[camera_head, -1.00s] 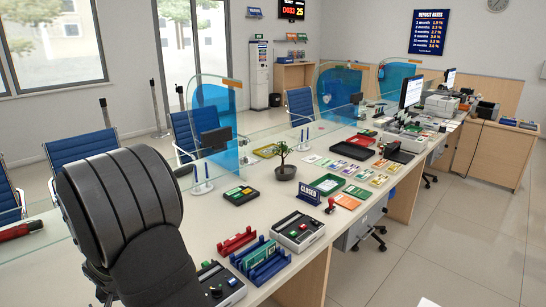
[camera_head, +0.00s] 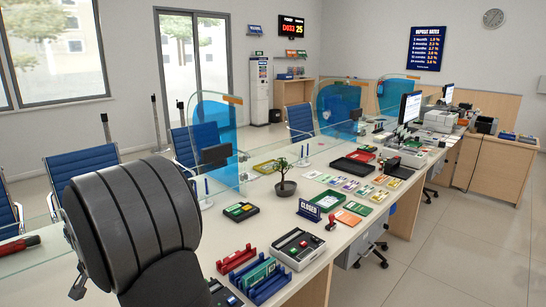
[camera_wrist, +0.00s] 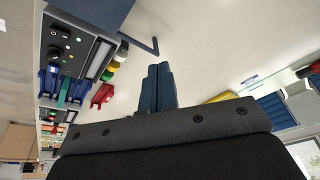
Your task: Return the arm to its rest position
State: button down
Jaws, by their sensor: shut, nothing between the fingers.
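My arm's thick dark upper part (camera_head: 135,220) fills the lower left of the head view, over the near end of the counter. In the wrist view my gripper (camera_wrist: 160,70) shows as two dark blue fingers pressed together, with nothing between them. They point away above the pale counter top and touch no object that I can see. I cannot make out the fingertips surely in the head view.
The near counter (camera_head: 215,230) holds a red rack (camera_head: 236,259), a blue rack (camera_head: 262,281), a button device (camera_head: 299,248) and a potted plant (camera_head: 285,187). A glass screen (camera_head: 218,150) stands behind. In the wrist view a dark box (camera_wrist: 95,12) with a bent rod is near the fingers.

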jog(key=shift+w+a+r+m, duration=0.1)
jog(key=shift+w+r+m, duration=0.1)
jog(key=shift+m, duration=0.4)
jog(key=c, duration=1.2)
grip_release()
jog(key=o, duration=0.3)
jog(key=shift+w+d, duration=0.1)
jog(key=shift+d, duration=0.2)
jog(key=o, duration=0.8)
jog(key=d+m, duration=0.1)
jog(key=w+d+m+g, duration=0.1)
jog(key=d, duration=0.1)
jog(key=w+d+m+h, duration=0.1)
jog(key=d, duration=0.1)
jog(key=shift+w+d+r, duration=0.1)
jog(key=shift+d+r, duration=0.1)
jog(key=shift+c, duration=0.2)
jog(key=shift+o, duration=0.7)
jog(key=w+d+r+m+g+h, duration=0.1)
jog(key=d+m+g, duration=0.2)
jog(key=d+m, duration=0.3)
jog(key=d, duration=0.4)
jog(key=shift+w+d+r, duration=0.15)
jog(key=shift+w+r, duration=0.15)
jog(key=shift+r, duration=0.05)
notch_tip(320, 180, down, 10)
jog(key=s+d, duration=0.1)
jog(key=shift+d, duration=0.4)
